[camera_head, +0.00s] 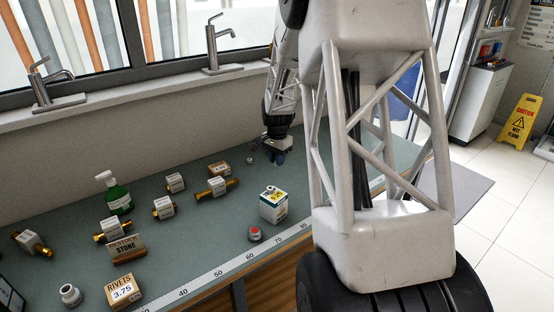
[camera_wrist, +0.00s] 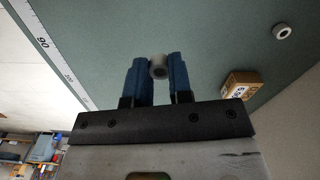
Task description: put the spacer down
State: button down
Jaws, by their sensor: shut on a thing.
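My gripper (camera_head: 279,157) hangs over the far right part of the green counter mat in the head view. In the wrist view its two blue fingers (camera_wrist: 159,75) are shut on a small grey round spacer (camera_wrist: 158,68), held between the fingertips. The held spacer is hard to make out in the head view. A second small grey ring-shaped piece (camera_wrist: 282,31) lies on the mat away from the fingers; it also shows in the head view (camera_head: 249,160). How high the held spacer is above the mat I cannot tell.
A small cardboard box (camera_wrist: 240,85) stands beside my gripper. A white box (camera_head: 272,206) stands nearer the ruler edge (camera_head: 220,275), beside a red-topped round piece (camera_head: 255,234). Brass fittings, a green bottle (camera_head: 118,196) and a rivets box (camera_head: 123,290) fill the left. The mat under my gripper looks clear.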

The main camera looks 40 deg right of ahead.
jog(key=s+a+r+n, duration=0.1)
jog(key=s+a+n, duration=0.4)
jog(key=s, duration=0.4)
jog(key=s+a+r+n, duration=0.2)
jog(key=s+a+n, duration=0.3)
jog(key=s, duration=0.4)
jog(key=s+a+r+n, duration=0.1)
jog(key=s+a+n, duration=0.4)
jog(key=s, duration=0.5)
jog(key=shift+a+r, duration=0.25)
jog(key=shift+a, duration=0.6)
send_over(278, 197)
jog(key=shift+w+f, duration=0.1)
jog(key=shift+f, duration=0.65)
jog(key=shift+f, duration=1.75)
jog(key=shift+f, duration=0.1)
